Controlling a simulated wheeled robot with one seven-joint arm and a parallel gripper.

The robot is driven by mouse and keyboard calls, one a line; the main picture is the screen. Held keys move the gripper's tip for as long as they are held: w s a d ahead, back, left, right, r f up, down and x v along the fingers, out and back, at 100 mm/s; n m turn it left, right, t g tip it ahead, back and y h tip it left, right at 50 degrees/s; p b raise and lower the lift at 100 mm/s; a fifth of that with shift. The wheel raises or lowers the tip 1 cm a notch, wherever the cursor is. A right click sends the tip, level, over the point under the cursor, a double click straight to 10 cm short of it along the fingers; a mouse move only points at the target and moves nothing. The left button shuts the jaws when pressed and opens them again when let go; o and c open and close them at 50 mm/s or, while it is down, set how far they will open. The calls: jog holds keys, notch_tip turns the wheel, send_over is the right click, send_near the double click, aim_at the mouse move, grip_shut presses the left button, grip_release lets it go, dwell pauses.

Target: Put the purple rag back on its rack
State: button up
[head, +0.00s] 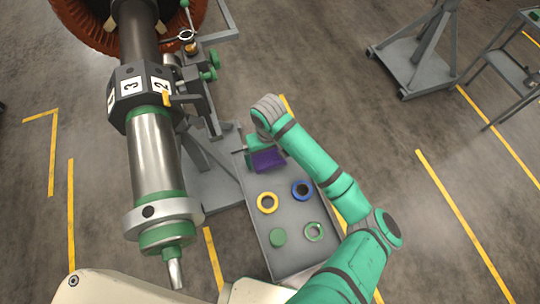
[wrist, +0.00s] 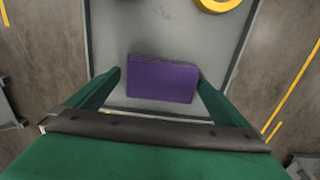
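The purple rag (head: 268,160) is a flat purple block at the far end of the grey tray table. It also shows in the wrist view (wrist: 162,78), between the two green fingers of my gripper (wrist: 160,76). The fingers are spread wide on either side of the rag. A narrow gap shows on the left; the right finger is very close to the rag's edge, and I cannot tell if it touches. In the head view my gripper (head: 262,150) is over the tray's far end and partly hides the rag. I cannot pick out the rag's rack.
The tray table (head: 290,256) also holds a yellow ring (head: 267,202), a blue ring (head: 302,190), a green ring (head: 314,232) and a green disc (head: 278,237). The large rotor shaft (head: 155,160) stands close on the left. Open floor with yellow lines lies right.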

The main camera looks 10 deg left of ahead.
aim_at(269, 159)
notch_tip(269, 159, up, 12)
jog(key=shift+r, duration=0.2)
dwell(0.4)
dwell(0.4)
